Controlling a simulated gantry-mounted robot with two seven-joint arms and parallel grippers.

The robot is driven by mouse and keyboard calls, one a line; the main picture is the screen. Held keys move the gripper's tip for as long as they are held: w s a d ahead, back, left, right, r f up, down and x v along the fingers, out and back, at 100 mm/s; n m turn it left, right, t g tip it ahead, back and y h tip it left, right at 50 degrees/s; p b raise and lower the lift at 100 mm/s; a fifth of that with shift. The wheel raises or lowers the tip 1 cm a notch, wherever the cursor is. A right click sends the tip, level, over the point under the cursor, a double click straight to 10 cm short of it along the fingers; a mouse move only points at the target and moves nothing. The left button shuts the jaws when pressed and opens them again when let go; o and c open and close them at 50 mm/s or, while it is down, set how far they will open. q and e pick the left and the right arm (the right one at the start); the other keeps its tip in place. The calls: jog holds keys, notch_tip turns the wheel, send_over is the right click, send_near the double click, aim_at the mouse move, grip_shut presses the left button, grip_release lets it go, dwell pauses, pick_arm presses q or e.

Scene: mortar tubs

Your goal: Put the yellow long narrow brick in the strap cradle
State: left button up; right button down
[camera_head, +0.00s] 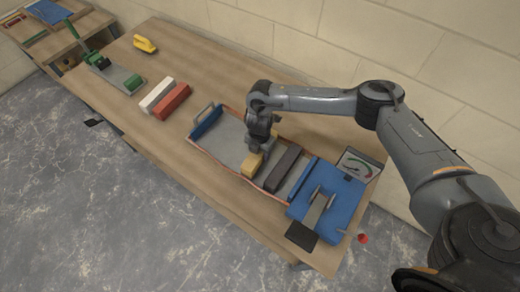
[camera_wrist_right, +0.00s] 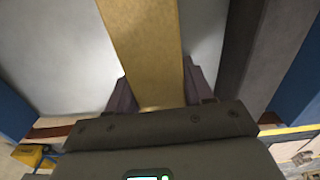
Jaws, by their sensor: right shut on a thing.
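The yellow long narrow brick (camera_head: 252,165) is held by my right gripper (camera_head: 255,150), whose jaws are closed around it. In the wrist view the brick (camera_wrist_right: 145,50) runs away from between the two fingers. The strap cradle (camera_head: 226,132) is a grey bed with blue end walls and a reddish-brown strap along its edges. The yellow brick is over or in the cradle, left of a dark grey brick (camera_head: 282,169) and apart from it. I cannot tell whether it touches the bed. My left gripper is out of view.
A blue device (camera_head: 325,200) and a dial gauge (camera_head: 356,167) stand right of the cradle. A white brick (camera_head: 156,95) and a red brick (camera_head: 171,102) lie to its left. A green-handled tool (camera_head: 118,73) and a yellow object (camera_head: 145,44) are farther left. The bench between is clear.

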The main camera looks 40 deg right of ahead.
jog(key=shift+w+f, duration=0.1)
jog(key=shift+f, duration=0.1)
jog(key=shift+f+b, duration=0.3)
jog(key=shift+f, duration=0.2)
dwell(0.6)
